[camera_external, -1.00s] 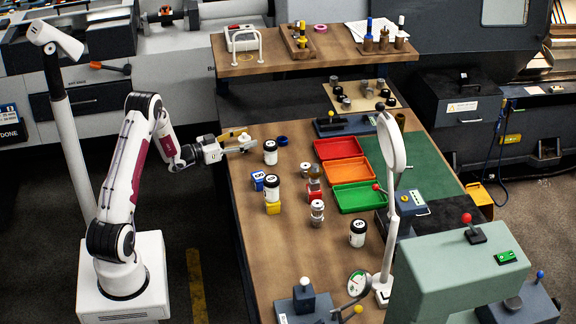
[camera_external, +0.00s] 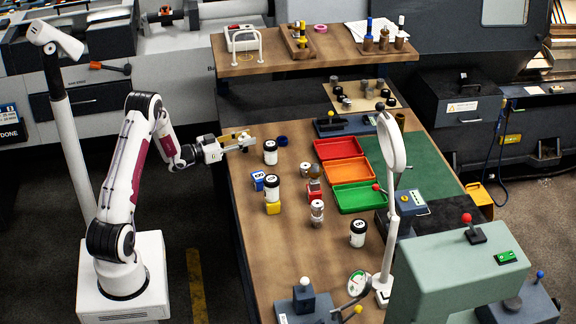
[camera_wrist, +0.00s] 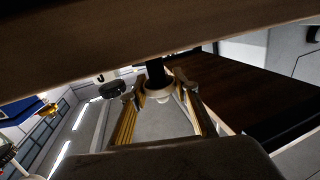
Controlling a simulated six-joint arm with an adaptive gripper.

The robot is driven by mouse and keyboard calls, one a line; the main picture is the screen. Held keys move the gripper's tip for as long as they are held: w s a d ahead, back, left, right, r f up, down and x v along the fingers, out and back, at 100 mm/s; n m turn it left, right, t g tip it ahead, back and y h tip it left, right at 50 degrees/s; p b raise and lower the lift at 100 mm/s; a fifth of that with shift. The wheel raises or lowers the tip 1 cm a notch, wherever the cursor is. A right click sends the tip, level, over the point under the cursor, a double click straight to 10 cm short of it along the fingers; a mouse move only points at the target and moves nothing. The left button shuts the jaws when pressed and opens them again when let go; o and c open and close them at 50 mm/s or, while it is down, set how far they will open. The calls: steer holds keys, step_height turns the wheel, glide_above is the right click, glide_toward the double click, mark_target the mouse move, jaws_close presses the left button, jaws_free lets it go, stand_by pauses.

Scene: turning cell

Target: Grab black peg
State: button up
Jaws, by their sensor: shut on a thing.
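In the external view my gripper (camera_external: 248,143) is at the left edge of the wooden table, level with the fingers, beside a white jar with a black lid (camera_external: 270,152). In the wrist view my gripper (camera_wrist: 158,95) has its two yellowish fingers closed around a dark cylindrical piece, which looks like the black peg (camera_wrist: 156,72). A pale rounded part shows at its lower end between the fingertips.
Red (camera_external: 320,157), orange (camera_external: 366,179) and green (camera_external: 340,207) trays lie right of the gripper. A dark blue ring (camera_external: 282,141) lies near it. A blue block (camera_external: 258,187), more jars and metal cylinders stand nearer the front. A magnifier lamp (camera_external: 392,150) rises at right.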

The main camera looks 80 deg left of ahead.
steer(key=shift+r, duration=0.15)
steer(key=shift+r, duration=4.9)
